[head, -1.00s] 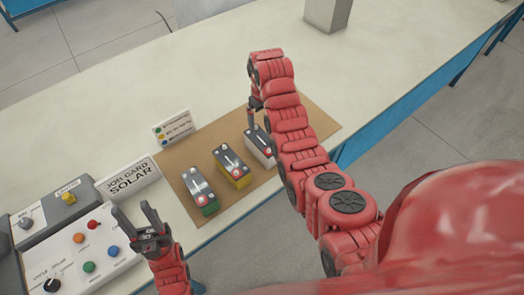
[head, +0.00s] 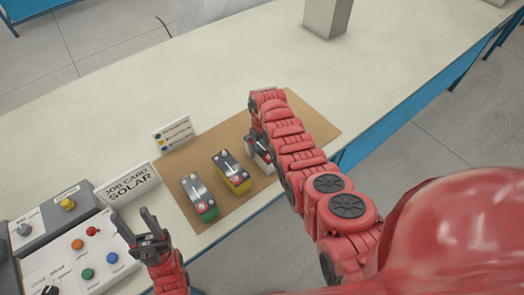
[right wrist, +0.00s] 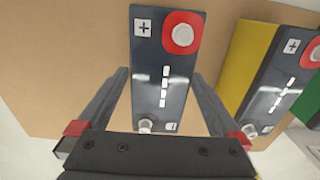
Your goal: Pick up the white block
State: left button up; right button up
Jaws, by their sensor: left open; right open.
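The white block (head: 252,160) is a battery-like block with a dark top on the brown mat (head: 310,122), right of the yellow block (head: 240,187) and green block (head: 210,215). My right arm hides much of it in the head view. In the right wrist view its dark top (right wrist: 162,75) shows a plus mark, a red-ringed terminal and a second terminal. My right gripper (right wrist: 160,90) is open, with one finger on each side of that top. My left gripper (head: 135,225) is open and empty, near the table's front edge.
The yellow block (right wrist: 275,75) stands close beside the right gripper's finger in the wrist view. A job card (head: 130,185), a small colour-dot sign (head: 174,133) and a button panel (head: 90,245) are at left.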

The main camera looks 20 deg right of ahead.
jog(key=shift+f, duration=0.35)
grip_shut()
dwell(0.4)
